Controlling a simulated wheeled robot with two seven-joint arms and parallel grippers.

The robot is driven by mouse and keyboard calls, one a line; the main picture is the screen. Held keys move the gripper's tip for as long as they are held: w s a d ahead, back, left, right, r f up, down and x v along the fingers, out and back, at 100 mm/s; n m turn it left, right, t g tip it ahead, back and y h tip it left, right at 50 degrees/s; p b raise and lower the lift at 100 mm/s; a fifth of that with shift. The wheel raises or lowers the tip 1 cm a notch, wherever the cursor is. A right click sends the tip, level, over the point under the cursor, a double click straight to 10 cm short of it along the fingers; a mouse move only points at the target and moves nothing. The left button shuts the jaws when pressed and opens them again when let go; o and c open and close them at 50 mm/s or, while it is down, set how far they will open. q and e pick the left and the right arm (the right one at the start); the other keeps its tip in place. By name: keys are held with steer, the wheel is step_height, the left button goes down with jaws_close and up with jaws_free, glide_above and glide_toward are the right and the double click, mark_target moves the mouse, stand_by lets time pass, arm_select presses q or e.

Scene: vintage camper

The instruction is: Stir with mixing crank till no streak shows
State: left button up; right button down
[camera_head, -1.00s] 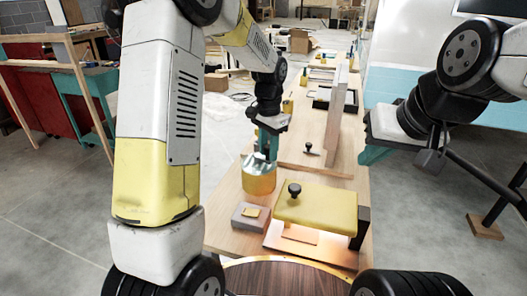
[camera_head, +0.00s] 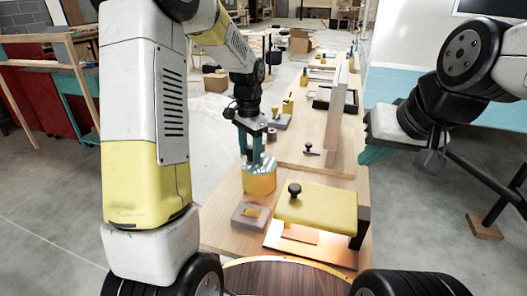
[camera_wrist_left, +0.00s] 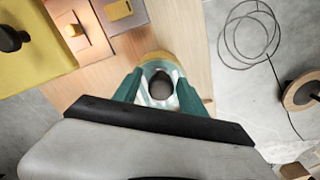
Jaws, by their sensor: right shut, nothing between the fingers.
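The yellow mixing pot (camera_head: 260,184) stands on the bench. Pale and teal streaks show on its top. My left gripper (camera_head: 251,166) points down over the pot, its teal fingertips at the top. In the left wrist view a dark round knob (camera_wrist_left: 160,88), seemingly the crank's, lies between the fingers, with pale streaks around it. I cannot tell whether the fingers press on it. The rest of the crank is hidden. My right gripper (camera_head: 376,154) is shut and empty, off the bench to the right.
A yellow board with a black knob (camera_head: 316,206) stands close to the right of the pot. A grey block with a yellow piece (camera_head: 250,213) lies in front. An upright wooden panel (camera_head: 334,118) stands farther back. The bench's left edge is near the pot.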

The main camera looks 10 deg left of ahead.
arm_select(q)
steer(key=shift+r, duration=0.1)
stand_by(0.3)
steer(key=shift+r, duration=2.45)
step_height(320, 180, up, 8)
steer(key=s+a+r+n+t+h, duration=0.1)
steer(key=s+r+n, duration=0.1)
steer(key=s, duration=0.3)
steer(key=s+a+r+n+t, duration=0.1)
steer(key=s+r+t, duration=0.15)
steer(key=s, duration=0.25)
steer(key=s+f+n+t, duration=0.1)
steer(key=s+n, duration=0.1)
steer(key=s, duration=0.4)
steer(key=s+n+t+h, duration=0.1)
steer(key=s+n, duration=0.1)
steer(key=s, duration=0.4)
steer(key=shift+s+d+f+n+t, duration=0.15)
steer(key=shift+s+f+n+t, duration=0.15)
steer(key=shift+f+n+t, duration=0.1)
